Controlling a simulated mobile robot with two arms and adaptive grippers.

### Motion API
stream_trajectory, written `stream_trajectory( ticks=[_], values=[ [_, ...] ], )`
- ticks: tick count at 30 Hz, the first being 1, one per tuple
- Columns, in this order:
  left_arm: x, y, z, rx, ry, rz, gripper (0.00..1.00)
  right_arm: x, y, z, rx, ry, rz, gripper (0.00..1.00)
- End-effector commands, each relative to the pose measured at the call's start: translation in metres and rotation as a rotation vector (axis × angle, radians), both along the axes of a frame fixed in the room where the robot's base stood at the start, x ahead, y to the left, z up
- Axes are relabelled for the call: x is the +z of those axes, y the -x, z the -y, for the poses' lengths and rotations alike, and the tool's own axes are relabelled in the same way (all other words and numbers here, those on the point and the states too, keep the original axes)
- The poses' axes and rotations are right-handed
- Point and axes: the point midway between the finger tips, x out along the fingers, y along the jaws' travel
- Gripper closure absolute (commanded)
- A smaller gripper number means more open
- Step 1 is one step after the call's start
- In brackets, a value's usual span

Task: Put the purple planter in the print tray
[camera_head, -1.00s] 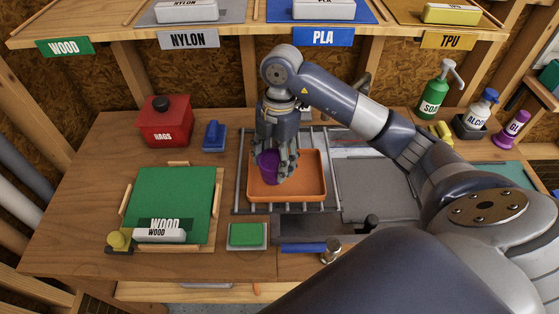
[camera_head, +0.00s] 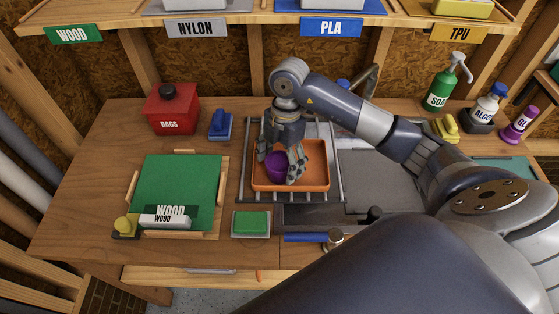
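The purple planter (camera_head: 277,168) is inside the orange print tray (camera_head: 316,184), in its left half, and seems to rest on the tray floor. My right gripper (camera_head: 281,158) is over the tray with its fingers spread, one on each side of the planter. The right finger is very close to the planter; I cannot tell whether it touches. The planter's upper back part is partly hidden by the gripper. My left gripper is not in view.
The tray sits on a grey metal rack (camera_head: 245,180). Left are a green wood mat (camera_head: 180,185), a red rags can (camera_head: 172,110) and a blue brush (camera_head: 220,125). A green pad (camera_head: 251,223) lies in front. Bottles, including green soap (camera_head: 440,88), stand at right. A labelled shelf overhangs the back.

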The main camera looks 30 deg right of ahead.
Motion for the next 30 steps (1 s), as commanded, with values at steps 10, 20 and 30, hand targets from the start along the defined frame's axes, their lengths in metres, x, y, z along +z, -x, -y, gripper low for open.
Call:
stream_trajectory(
  ticks=[10, 20, 30],
  values=[
    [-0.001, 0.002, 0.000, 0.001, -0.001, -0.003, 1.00, 0.008, -0.002, 0.001, -0.001, -0.001, 0.004, 0.23],
    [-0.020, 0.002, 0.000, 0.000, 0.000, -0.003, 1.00, 0.075, -0.007, 0.011, -0.001, 0.001, 0.008, 0.23],
    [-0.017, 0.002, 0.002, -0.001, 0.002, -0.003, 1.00, 0.118, -0.009, 0.017, 0.000, 0.001, 0.002, 0.23]
  ],
)
